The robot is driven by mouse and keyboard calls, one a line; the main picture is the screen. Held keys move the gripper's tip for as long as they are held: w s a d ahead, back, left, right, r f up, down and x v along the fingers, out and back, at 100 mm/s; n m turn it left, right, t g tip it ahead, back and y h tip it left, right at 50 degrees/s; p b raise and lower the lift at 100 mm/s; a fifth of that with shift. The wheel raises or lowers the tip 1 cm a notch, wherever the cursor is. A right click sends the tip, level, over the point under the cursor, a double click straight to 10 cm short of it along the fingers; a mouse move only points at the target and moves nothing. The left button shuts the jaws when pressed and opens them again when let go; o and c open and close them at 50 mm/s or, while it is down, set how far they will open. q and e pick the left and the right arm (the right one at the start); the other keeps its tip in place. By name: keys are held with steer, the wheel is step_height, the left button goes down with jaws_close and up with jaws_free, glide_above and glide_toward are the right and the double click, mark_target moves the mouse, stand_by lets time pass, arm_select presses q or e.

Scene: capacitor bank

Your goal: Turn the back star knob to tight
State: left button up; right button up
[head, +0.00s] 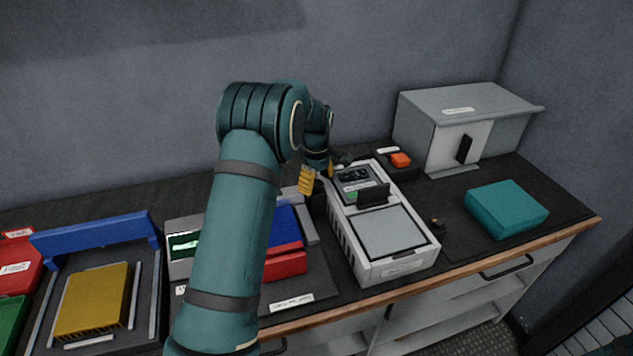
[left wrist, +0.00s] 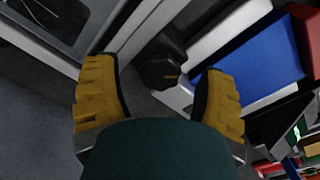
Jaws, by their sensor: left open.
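The yellow fingers are open, one on each side, with visible gaps to the knob. In the head view my left gripper (head: 318,177) is at the back, just left of the white device. A dark shape (head: 318,204) below its fingers is probably the same knob, partly hidden. A fixture with a blue block (head: 284,221) and a red block (head: 286,264) lies in front, partly behind my left arm.
The white device (head: 390,267) stands close to the right of the gripper. A small red-orange button (head: 400,159), a grey box (head: 470,130) and a teal block (head: 506,208) are farther right. A yellow finned block (head: 92,300) sits at left.

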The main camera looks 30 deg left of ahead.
arm_select(q)
steer(key=c, duration=1.2)
